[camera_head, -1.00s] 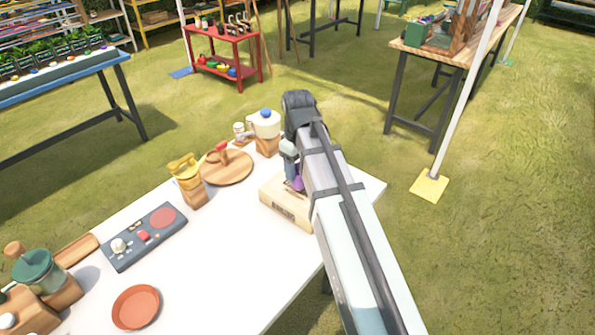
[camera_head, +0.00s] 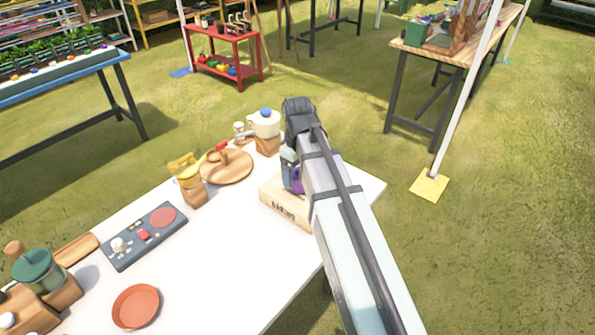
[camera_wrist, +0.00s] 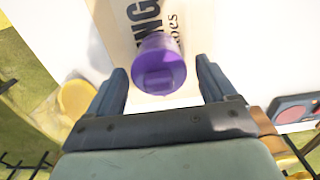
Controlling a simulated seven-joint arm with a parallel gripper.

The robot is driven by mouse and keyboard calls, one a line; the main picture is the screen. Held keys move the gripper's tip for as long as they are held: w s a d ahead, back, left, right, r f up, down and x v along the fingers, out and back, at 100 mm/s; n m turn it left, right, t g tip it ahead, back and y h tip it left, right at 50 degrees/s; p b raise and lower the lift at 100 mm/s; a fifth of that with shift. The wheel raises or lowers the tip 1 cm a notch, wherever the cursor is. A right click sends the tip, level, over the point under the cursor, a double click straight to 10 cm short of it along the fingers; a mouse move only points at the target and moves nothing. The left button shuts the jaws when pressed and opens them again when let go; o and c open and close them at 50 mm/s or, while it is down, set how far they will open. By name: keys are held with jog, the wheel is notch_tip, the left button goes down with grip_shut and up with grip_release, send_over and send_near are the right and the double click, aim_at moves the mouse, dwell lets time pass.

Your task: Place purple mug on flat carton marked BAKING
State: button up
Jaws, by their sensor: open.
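The purple mug (camera_wrist: 158,62) is between the two spread fingers of my gripper (camera_wrist: 161,78) in the wrist view, with a visible gap on each side. It appears to stand on the flat carton (camera_wrist: 192,20), whose dark lettering, partly hidden by the mug, shows beside it. In the head view a sliver of the purple mug (camera_head: 297,182) shows beside my arm, above the pale carton (camera_head: 268,193) near the table's far right end. My arm hides much of the mug and the carton's right side. My gripper is open around the mug.
On the white table (camera_head: 215,255) are a round wooden board (camera_head: 228,172), a yellow-topped wooden item (camera_head: 190,185), a white pot (camera_head: 265,124), a dark control panel (camera_head: 140,240) and a terracotta dish (camera_head: 136,306). The table's front middle is clear.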

jog(key=shift+r, duration=0.15)
notch_tip(320, 180, up, 12)
dwell(0.7)
jog(key=shift+o, duration=0.4)
